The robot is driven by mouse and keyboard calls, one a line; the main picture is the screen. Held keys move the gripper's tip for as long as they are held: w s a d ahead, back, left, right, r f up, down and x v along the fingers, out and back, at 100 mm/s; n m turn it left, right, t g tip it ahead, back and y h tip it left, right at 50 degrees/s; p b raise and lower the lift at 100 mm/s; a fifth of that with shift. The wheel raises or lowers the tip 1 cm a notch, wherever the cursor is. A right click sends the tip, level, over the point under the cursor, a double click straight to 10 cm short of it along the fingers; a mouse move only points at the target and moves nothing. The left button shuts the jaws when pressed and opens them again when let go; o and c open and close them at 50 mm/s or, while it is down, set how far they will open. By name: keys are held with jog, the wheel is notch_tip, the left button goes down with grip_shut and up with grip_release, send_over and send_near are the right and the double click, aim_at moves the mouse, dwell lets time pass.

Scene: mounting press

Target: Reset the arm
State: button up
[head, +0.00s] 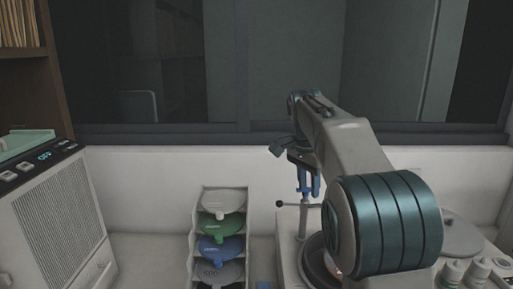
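My arm reaches forward from the lower right and bends down at its far end. My gripper (309,189) points down with blue fingers, partly hidden behind my own forearm. It is above or in front of the mounting press (288,240), whose upright post and side handle (285,204) show just below the fingers. I cannot tell whether the fingers touch the post. No held object is visible, and the finger opening is not clear. My arm hides much of the press.
A grey box with a vent grille and lit display (45,156) stands at left. A tiered rack (196,240) holds several labelled discs or scoops. Small white bottles (478,268) stand at lower right. A wall with a dark window frame is behind. Counter between box and rack is clear.

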jog(key=s+f+n+t+b, duration=0.1)
jog(key=s+f+n, duration=0.3)
jog(key=s, duration=0.5)
jog(key=s+d+f+n+t+y+b, duration=0.1)
jog(key=s+f+n, duration=0.2)
jog(key=s+f, duration=0.4)
jog(key=s+f+n+b, duration=0.1)
jog(key=s+f+n, duration=0.3)
jog(key=s, duration=0.9)
jog(key=shift+s+d+f+n+t+b, duration=0.3)
jog(key=shift+d+f+t, duration=0.1)
jog(key=shift+f, duration=0.4)
